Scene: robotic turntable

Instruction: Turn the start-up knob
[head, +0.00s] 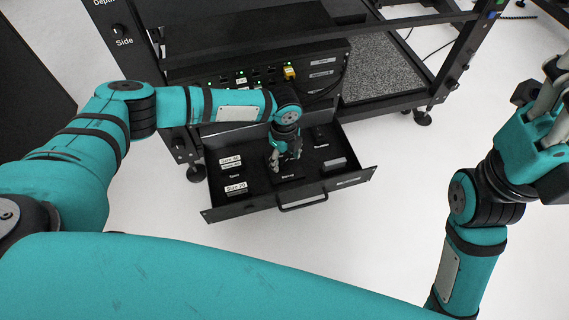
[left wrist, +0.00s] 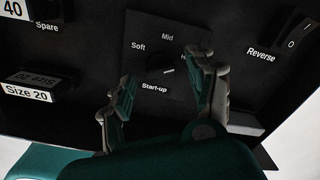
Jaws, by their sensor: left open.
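The start-up knob (left wrist: 167,71) is a dark dial on a square black plate, marked Soft, Mid and a partly hidden label starting with H. A pale mark shows on it; its exact pointing is hard to tell. My left gripper (left wrist: 163,82) is open, with one finger on each side of the knob in the left wrist view. I cannot tell whether the fingers touch it. In the head view the left gripper (head: 285,164) reaches down into the open drawer (head: 228,207) and hides the knob. My right gripper (head: 553,98) is raised at the right edge, far from the drawer.
A rocker switch marked Reverse (left wrist: 297,35) lies right of the knob. Blocks labelled Size 20 (left wrist: 32,93) and 40 (left wrist: 14,9) lie left. The drawer handle (head: 303,203) faces the front. The rack (head: 190,85) stands behind; white floor is clear in front.

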